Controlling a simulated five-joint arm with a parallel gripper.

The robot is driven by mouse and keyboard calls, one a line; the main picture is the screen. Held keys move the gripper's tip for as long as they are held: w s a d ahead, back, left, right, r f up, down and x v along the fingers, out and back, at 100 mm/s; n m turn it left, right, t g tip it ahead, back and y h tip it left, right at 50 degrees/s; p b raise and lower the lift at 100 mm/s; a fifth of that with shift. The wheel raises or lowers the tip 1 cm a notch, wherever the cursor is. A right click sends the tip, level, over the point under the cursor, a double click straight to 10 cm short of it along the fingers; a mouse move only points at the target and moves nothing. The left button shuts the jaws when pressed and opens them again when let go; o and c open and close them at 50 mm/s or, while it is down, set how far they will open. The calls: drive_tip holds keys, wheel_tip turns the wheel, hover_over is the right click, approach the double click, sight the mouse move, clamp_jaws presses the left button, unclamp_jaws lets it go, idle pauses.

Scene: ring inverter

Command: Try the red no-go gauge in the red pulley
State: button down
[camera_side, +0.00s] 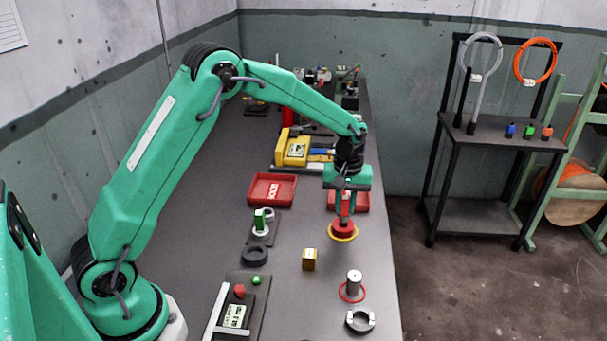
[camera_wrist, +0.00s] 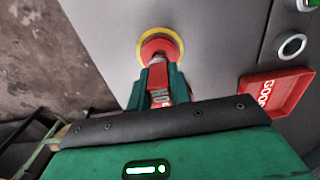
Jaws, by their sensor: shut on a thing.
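My gripper (camera_side: 345,200) is shut on the red no-go gauge (camera_wrist: 157,75), held upright; part of its white lettering shows between the fingers in the wrist view. At the gauge's lower end is a wider red part (camera_side: 343,226) with a yellow ring (camera_side: 343,236) around or under it. The yellow ring also shows in the wrist view (camera_wrist: 178,37). I cannot tell whether the lower red part belongs to the gauge or to the red pulley, or whether it touches the bench. A thin red ring (camera_side: 351,299) surrounds the base of a grey cylinder (camera_side: 354,280).
A small brass block (camera_side: 309,260), a dark ring (camera_side: 255,256) and a grey clamp-like ring (camera_side: 360,321) stand nearby. A yellow device (camera_side: 294,148) is farther back. The bench's right edge is close.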

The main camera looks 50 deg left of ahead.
drive_tip(key=shift+f, duration=0.75)
idle(1.2)
drive_tip(key=shift+r, duration=0.15)
drive_tip(key=shift+r, duration=3.35)
